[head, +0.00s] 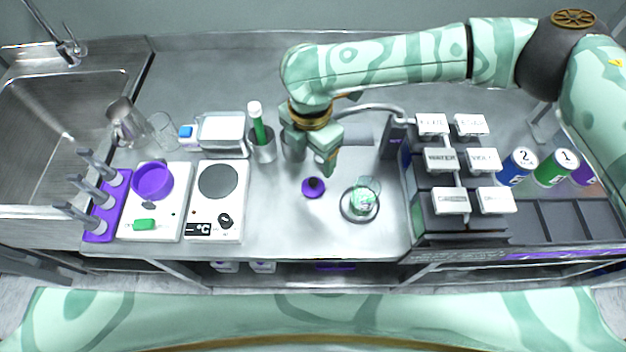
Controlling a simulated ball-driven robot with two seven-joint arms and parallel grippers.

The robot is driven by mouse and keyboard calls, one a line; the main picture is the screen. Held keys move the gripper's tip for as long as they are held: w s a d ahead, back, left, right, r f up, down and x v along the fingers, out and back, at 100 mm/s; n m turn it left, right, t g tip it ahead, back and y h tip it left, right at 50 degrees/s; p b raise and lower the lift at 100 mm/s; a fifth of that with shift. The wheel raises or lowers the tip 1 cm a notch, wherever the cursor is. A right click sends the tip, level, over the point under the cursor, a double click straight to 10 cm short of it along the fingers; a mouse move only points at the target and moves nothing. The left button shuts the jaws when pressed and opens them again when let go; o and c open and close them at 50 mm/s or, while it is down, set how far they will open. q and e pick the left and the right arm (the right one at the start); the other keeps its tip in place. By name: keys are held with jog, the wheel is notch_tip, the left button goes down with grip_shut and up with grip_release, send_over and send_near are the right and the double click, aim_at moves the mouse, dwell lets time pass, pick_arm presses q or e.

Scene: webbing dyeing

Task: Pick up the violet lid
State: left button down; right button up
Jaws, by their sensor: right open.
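The violet lid (314,188) lies on the grey counter near the middle of the head view. It is small and round with a dark knob on top. My right gripper (327,167) is open, just above the lid and slightly to its right in the picture. It looks apart from the lid. Nothing shows between its fingers. My left gripper is not in view.
A glass jar on a round dish (362,203) stands close right of the lid. A dispenser rack (462,223) stands right. The counter before the lid is clear.

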jog(key=b, duration=0.1)
send_over(313, 181)
jog(key=f, duration=0.6)
jog(key=shift+a, duration=0.2)
jog(key=shift+f, duration=0.5)
jog(key=f, duration=0.1)
jog(key=f+b, duration=0.1)
jog(key=f, duration=0.1)
jog(key=f+b, duration=0.1)
jog(key=f, duration=0.1)
jog(key=shift+d, duration=0.25)
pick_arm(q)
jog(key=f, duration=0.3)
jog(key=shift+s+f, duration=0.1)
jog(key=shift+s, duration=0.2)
pick_arm(e)
jog(key=shift+r, duration=0.1)
jog(key=c, duration=1)
